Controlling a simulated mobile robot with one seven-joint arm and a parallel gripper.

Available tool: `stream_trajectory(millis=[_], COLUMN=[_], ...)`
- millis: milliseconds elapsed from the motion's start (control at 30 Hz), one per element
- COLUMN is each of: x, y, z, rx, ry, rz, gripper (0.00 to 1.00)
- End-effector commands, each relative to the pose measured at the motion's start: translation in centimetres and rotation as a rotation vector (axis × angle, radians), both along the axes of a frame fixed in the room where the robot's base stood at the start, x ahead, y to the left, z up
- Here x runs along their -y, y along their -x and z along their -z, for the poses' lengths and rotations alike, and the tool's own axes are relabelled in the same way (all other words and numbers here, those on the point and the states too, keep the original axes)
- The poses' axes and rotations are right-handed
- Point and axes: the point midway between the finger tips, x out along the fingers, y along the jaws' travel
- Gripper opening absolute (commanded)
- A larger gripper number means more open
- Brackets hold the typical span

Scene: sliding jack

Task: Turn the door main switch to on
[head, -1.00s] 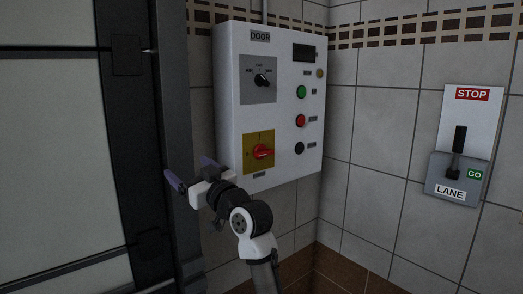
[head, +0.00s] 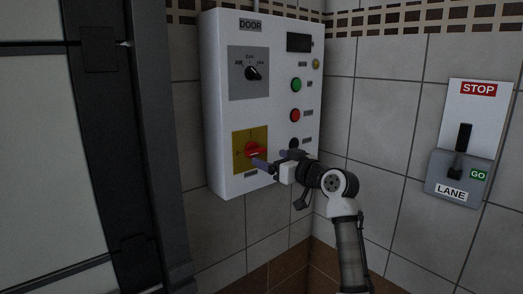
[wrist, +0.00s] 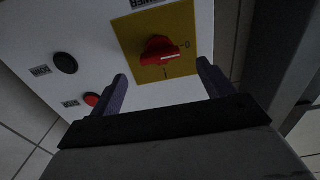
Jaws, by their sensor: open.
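The door main switch is a red rotary knob (head: 252,150) on a yellow plate (head: 240,137), low on the white DOOR box (head: 219,120). In the wrist view the red knob (wrist: 158,49) lies ahead of the gap between my fingertips. Its white line points roughly toward the 0 mark at the right, and an I mark sits below the knob. My gripper (head: 268,160) is open and empty, just right of and below the knob in the head view; its fingers (wrist: 162,72) are spread wide. They appear apart from the knob, but the exact distance is unclear.
Above are a black selector knob (head: 253,73), a green button (head: 296,85) and a red button (head: 295,115). A black button (head: 294,143) is close to my gripper. A door frame (head: 165,150) stands left. A LANE lever box (head: 459,178) hangs on the right wall.

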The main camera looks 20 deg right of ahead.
Motion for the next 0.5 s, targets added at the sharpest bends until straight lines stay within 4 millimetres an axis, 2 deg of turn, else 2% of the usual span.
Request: stream_trajectory(millis=[100, 200, 333, 500], x=[-0.8, -1.3, -1.7, -1.9], y=[-2.2, -3.6, -4.7, -5.1], z=[-0.3, -0.2, -0.1, 0.0], rx=[-0.001, -0.001, 0.0, 0.0], ry=[0.0, 0.0, 0.0, 0.001], rz=[-0.001, 0.0, 0.001, 0.001], gripper=[0.81, 0.81, 0.81, 0.81])
